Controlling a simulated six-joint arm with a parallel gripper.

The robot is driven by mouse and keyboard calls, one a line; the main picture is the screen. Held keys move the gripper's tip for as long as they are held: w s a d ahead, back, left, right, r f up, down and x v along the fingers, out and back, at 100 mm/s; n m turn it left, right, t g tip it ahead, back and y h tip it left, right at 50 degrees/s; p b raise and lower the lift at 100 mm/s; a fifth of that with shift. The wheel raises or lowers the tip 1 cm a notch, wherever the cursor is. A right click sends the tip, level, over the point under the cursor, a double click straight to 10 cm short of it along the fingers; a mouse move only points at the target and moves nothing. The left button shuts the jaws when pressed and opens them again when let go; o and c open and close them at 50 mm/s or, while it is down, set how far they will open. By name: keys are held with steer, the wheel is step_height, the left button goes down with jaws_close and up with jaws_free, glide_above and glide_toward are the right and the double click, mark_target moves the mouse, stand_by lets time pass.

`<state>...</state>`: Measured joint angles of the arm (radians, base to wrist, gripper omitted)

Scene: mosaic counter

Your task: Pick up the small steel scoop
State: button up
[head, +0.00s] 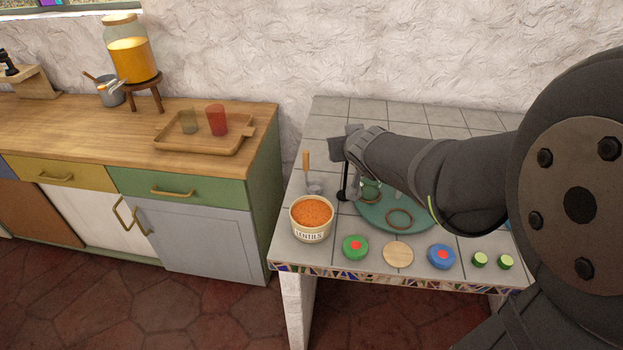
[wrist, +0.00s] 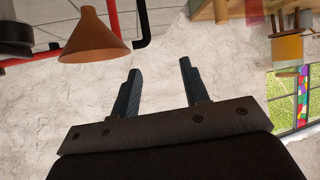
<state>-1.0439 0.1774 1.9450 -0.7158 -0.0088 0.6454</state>
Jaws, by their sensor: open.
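The small steel scoop (head: 314,187) is in the head view on the grey tiled counter, just behind the lentil tub. Its wooden handle (head: 306,162) points up and towards the wall. My gripper (head: 338,147) is to the right of the scoop handle and apart from it, at the end of my arm. In the wrist view my gripper (wrist: 158,66) is open, with nothing between its two dark fingers and pale wall beyond. I do not see the scoop in the wrist view.
The lentil tub (head: 311,220) stands in front of the scoop. A green round tray (head: 372,224) is to its right, partly hidden by my arm. Green (head: 355,248), wooden (head: 398,254) and blue (head: 441,256) discs line the front. An orange cone (wrist: 94,40) shows in the wrist view.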

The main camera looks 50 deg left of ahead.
mark_target(307, 157)
steer(key=s+d+f+n+g+y, duration=0.1)
steer(key=s+d+n+g+y, duration=0.25)
steer(key=s, duration=0.45)
steer(key=shift+m+h, duration=0.25)
steer(key=x, duration=1.1)
steer(key=shift+a+f, duration=0.2)
steer(key=shift+f, duration=0.15)
steer(key=shift+w+x, duration=0.2)
steer(key=shift+x, duration=1.1)
steer(key=shift+w+x, duration=0.15)
steer(key=shift+x, duration=1.2)
steer(key=shift+d+f, duration=0.1)
steer(key=shift+d, duration=0.05)
jaws_close()
